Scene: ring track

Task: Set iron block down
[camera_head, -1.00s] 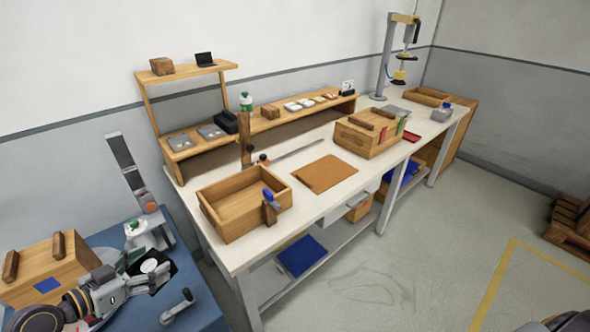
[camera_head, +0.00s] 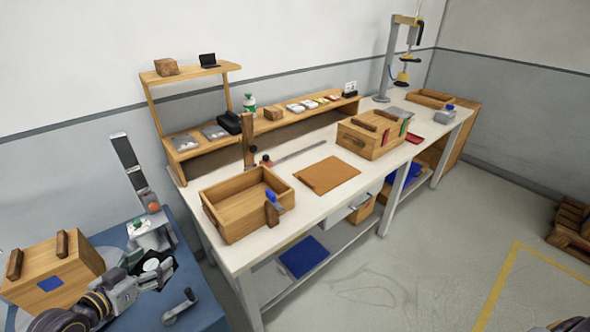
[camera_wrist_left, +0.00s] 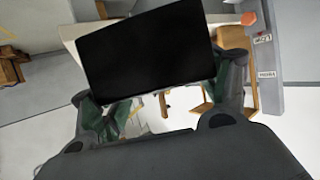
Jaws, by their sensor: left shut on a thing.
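The iron block (camera_wrist_left: 148,55) is a dark, flat-faced rectangular piece that fills the upper middle of the left wrist view. My left gripper (camera_wrist_left: 165,100) is shut on it, with one finger on each side. In the head view my left gripper (camera_head: 152,274) is over the blue-topped table (camera_head: 192,262), at the lower left. There the block shows only as a small dark patch (camera_head: 165,264) at the fingers, and I cannot tell whether it touches anything below. My right gripper is not in view.
On the blue table stand a wooden box (camera_head: 55,278) at left, an upright grey device (camera_head: 130,165) behind, and a crank handle (camera_head: 180,305) at the front. The white workbench (camera_head: 285,232) to the right carries an open wooden tray (camera_head: 225,222) and a brown board (camera_head: 328,174).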

